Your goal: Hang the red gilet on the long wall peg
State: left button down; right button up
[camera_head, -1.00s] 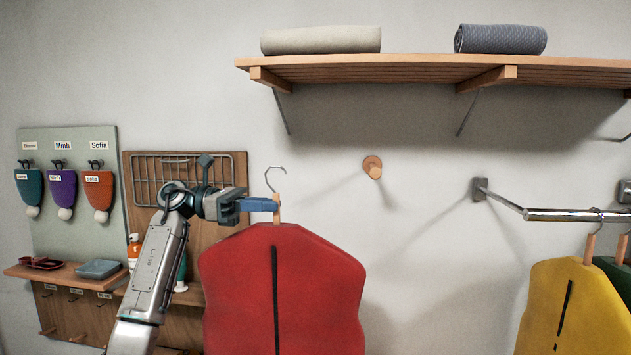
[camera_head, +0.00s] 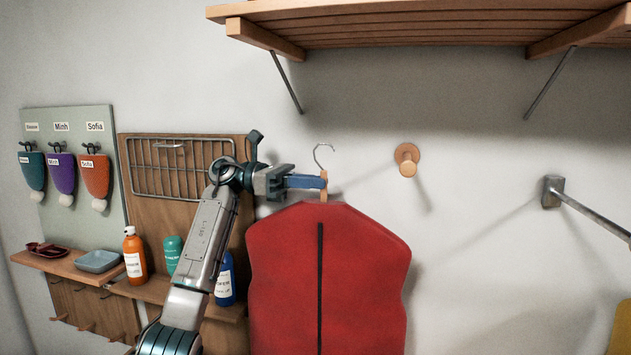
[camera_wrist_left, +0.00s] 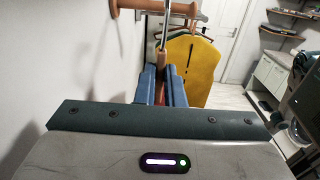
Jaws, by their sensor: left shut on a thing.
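The red gilet (camera_head: 365,270) hangs upright on a hanger with a wooden neck and a metal hook (camera_head: 322,155). My left gripper (camera_head: 318,182) is shut on the hanger's wooden neck, just below the hook. The long wall peg (camera_head: 407,160) is a round wooden peg on the wall, to the right of the hook and at about its height. The hook is apart from the peg in the head view. In the left wrist view the peg (camera_wrist_left: 140,5) shows at the top, near the hanger neck (camera_wrist_left: 162,65). My right gripper is not in view.
A slatted wooden shelf (camera_head: 420,25) on metal braces is above the peg. A metal rail (camera_head: 595,218) is at the right, with a yellow gilet (camera_wrist_left: 190,70) beyond. Bottles (camera_head: 135,255) and a mitten board (camera_head: 75,225) are at the left. The wall around the peg is clear.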

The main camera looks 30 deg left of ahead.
aim_at(331, 203)
pick_arm(q)
jog(key=shift+s+r, duration=0.2)
jog(key=shift+s, duration=0.1)
jog(key=shift+w+d, duration=0.25)
jog(key=shift+d, duration=0.8)
jog(key=shift+w+d, duration=0.3)
jog(key=shift+d, duration=0.6)
jog(key=shift+w+d+p, duration=0.15)
jog(key=shift+d, duration=0.7)
jog(key=shift+w+d+p, duration=0.15)
jog(key=shift+d, duration=0.7)
jog(key=shift+w+d, duration=0.25)
jog(key=shift+d, duration=0.95)
jog(key=shift+w+d, duration=0.25)
jog(key=shift+d, duration=0.9)
jog(key=shift+w+d+f, duration=0.1)
jog(key=shift+w+d, duration=0.05)
jog(key=shift+d, duration=0.45)
jog(key=shift+w+d, duration=0.1)
jog(key=shift+d, duration=0.5)
jog(key=shift+w+d+f+b, duration=0.1)
jog(key=shift+d+f+b, duration=0.5)
jog(key=shift+f, duration=0.2)
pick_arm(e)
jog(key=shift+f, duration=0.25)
